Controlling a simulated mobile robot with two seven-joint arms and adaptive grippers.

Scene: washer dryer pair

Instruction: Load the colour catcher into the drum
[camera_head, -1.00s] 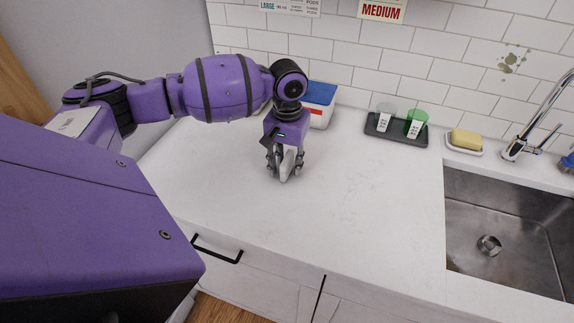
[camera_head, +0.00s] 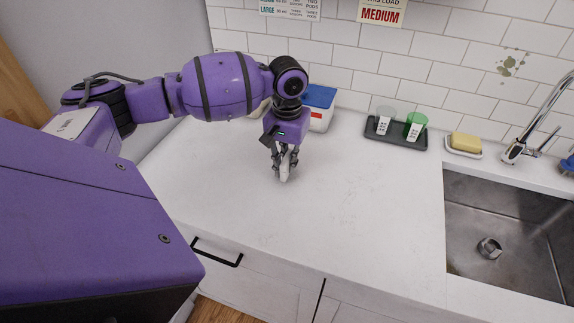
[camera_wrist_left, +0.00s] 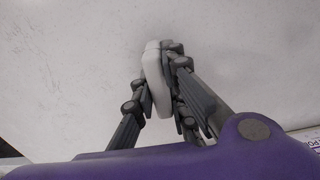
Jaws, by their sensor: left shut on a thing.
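My left gripper (camera_head: 285,168) points down at the counter and is shut on a small white rounded piece, seemingly the colour catcher (camera_head: 285,172). In the left wrist view the colour catcher (camera_wrist_left: 155,75) sits between the grey fingertips of the left gripper (camera_wrist_left: 160,75), its pale edge standing out past them. It is at or just above the countertop; I cannot tell whether it still touches. The drum is not in view. My right gripper is not in view.
A white tub with a blue lid (camera_head: 320,96) stands behind the gripper. A yellow sponge (camera_head: 466,142) sits by the sink (camera_head: 500,225). The white counter (camera_head: 350,205) is clear in the middle.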

